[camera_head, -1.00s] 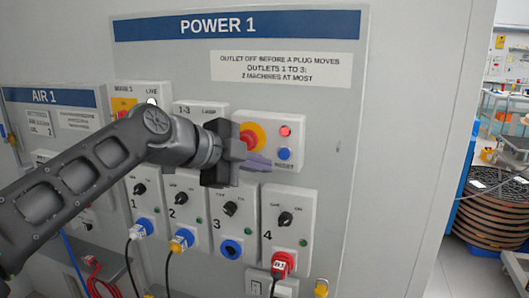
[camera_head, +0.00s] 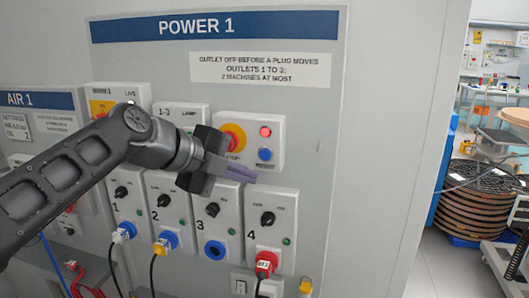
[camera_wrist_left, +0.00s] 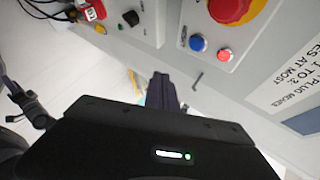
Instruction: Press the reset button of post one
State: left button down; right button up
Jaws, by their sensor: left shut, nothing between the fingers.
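The blue reset button (camera_head: 265,154) sits on a white box on the POWER 1 panel, below a red lamp (camera_head: 265,132). In the left wrist view the blue button (camera_wrist_left: 198,43) lies beside the red lamp (camera_wrist_left: 225,55), up and right of the fingertips. My left gripper (camera_head: 242,174) is shut and empty, in front of the panel, its fingertips just below and left of the button in the head view. The shut fingers (camera_wrist_left: 162,88) appear apart from the button in the wrist view. The label under the button is hidden. My right gripper is not in view.
A red stop knob on a yellow ring (camera_head: 235,136), partly hidden by my gripper, is left of the button. Outlet boxes with black knobs (camera_head: 268,219) and plugs run below. The AIR 1 panel (camera_head: 40,99) is left. A reel stack (camera_head: 477,200) stands right.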

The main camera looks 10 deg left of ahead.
aim_at(265, 155)
pick_arm(q)
jog(key=w+p, duration=0.4)
jog(key=w, duration=0.3)
jog(key=shift+w+d, duration=0.2)
dwell(0.9)
jog(key=shift+w, duration=0.15)
dwell(0.9)
jog(key=shift+w, duration=0.3)
jog(key=shift+w, duration=0.35)
dwell(0.6)
dwell(0.3)
jog(key=shift+s+b, duration=0.8)
jog(key=shift+b, duration=0.15)
